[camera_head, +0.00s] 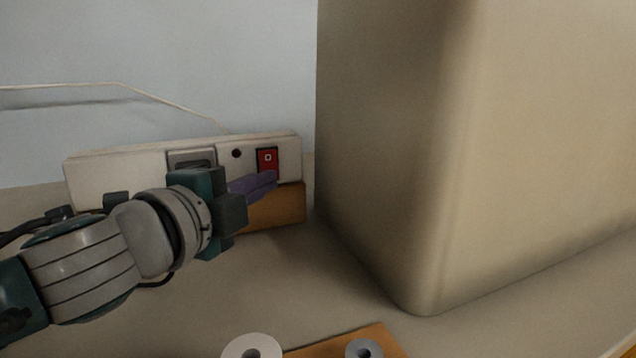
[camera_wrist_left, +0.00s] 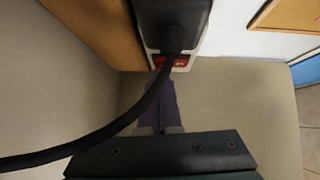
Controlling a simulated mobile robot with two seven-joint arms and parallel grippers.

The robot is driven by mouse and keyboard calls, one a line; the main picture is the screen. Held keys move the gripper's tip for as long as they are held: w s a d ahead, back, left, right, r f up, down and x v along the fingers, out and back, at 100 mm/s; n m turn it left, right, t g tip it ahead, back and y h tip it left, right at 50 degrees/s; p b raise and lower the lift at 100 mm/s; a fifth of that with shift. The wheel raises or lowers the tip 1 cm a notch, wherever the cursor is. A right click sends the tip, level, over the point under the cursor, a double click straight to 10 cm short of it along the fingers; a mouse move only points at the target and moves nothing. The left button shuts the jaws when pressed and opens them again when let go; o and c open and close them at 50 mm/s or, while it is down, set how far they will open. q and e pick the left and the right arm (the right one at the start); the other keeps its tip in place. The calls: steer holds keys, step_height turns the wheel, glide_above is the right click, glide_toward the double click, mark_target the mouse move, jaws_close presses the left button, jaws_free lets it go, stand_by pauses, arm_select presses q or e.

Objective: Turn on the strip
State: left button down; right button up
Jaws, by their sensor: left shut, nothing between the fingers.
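The white power strip (camera_head: 120,165) lies against the back wall on a wooden block (camera_head: 285,208). Its red rocker switch (camera_head: 267,159) sits near the right end; a small dark round spot is left of it. The switch also shows in the left wrist view (camera_wrist_left: 181,62), partly hidden by a black cable. My left gripper (camera_head: 262,184) is shut and empty, its purple fingers just in front of and below the switch. The fingers (camera_wrist_left: 160,108) point toward the switch in the wrist view. I cannot tell whether they touch it. My right gripper is not in view.
A large beige box (camera_head: 480,150) stands close to the right of the strip. A black plug (camera_wrist_left: 172,20) and cable (camera_wrist_left: 110,125) cross near my fingers. A thin pale cord (camera_head: 165,101) runs along the wall. Round rolls (camera_head: 252,346) lie at the front on a wooden board.

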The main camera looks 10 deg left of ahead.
arm_select(q)
steer(key=shift+f+b, duration=0.2)
steer(key=shift+b, duration=0.2)
steer(key=shift+w+a+f+b, duration=0.2)
steer(key=shift+f+b, duration=0.1)
steer(key=shift+b, duration=0.55)
steer(key=shift+r+p, duration=0.4)
steer(key=shift+p, duration=0.05)
steer(key=shift+s, duration=0.25)
steer(key=v, duration=0.3)
steer(key=p+v, duration=0.1)
steer(key=v, duration=0.5)
steer(key=shift+s+f, duration=0.25)
